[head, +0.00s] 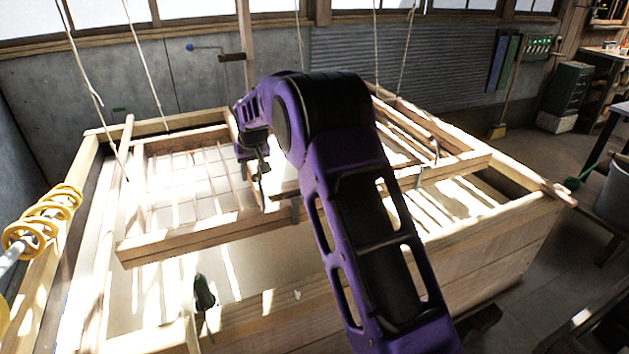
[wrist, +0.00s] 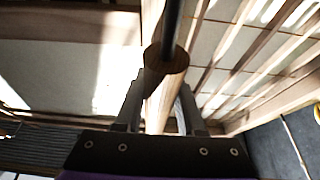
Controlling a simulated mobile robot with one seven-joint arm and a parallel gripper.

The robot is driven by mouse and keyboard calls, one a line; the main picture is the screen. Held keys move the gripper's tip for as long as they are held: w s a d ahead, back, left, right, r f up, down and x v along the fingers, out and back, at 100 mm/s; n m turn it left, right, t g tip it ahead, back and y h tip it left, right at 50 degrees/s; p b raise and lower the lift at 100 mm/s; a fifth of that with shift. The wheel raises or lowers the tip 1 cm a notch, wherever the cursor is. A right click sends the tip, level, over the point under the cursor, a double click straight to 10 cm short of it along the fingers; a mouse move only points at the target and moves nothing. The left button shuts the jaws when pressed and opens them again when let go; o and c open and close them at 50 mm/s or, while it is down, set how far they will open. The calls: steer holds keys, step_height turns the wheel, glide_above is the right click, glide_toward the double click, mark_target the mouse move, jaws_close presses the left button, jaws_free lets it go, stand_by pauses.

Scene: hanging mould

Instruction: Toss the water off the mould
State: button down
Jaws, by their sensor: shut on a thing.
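The mould (head: 185,241) is a wide wooden frame with a pale slatted screen. It hangs on cords over a wooden vat (head: 500,232). My gripper (head: 262,170) is at the middle of the mould, partly hidden by my purple arm. In the wrist view my gripper (wrist: 160,92) has a wooden bar of the mould (wrist: 158,112) between its fingers and is shut on it. Whether water lies on the screen is hard to tell in the bright glare.
Cords (head: 150,68) hang down at both sides of the vat. A dark green-handled tool (head: 204,292) is at the near rim. A grey bucket (head: 612,195) stands at right. The floor right of the vat shows some free room.

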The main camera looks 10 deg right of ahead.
steer(key=shift+r, duration=0.1)
stand_by(0.3)
steer(key=r+p, duration=0.2)
steer(key=p, duration=0.1)
steer(key=shift+w+r+g, duration=0.15)
steer(key=shift+w+g, duration=0.05)
steer(key=shift+g, duration=0.1)
steer(key=shift+w+a+r+g, duration=0.1)
steer(key=shift+w+r+g, duration=0.1)
steer(key=shift+r, duration=0.45)
steer(key=shift+w+r+g, duration=0.15)
steer(key=shift+r+g, duration=0.05)
steer(key=shift+r, duration=1.1)
steer(key=shift+w, duration=0.1)
steer(key=shift+f+b, duration=0.35)
steer(key=shift+b, duration=0.6)
steer(key=f+b, duration=0.1)
steer(key=b, duration=0.3)
steer(key=s+f+t+b, duration=0.1)
steer(key=b, duration=0.4)
steer(key=shift+s+f, duration=0.15)
steer(key=shift+f, duration=0.25)
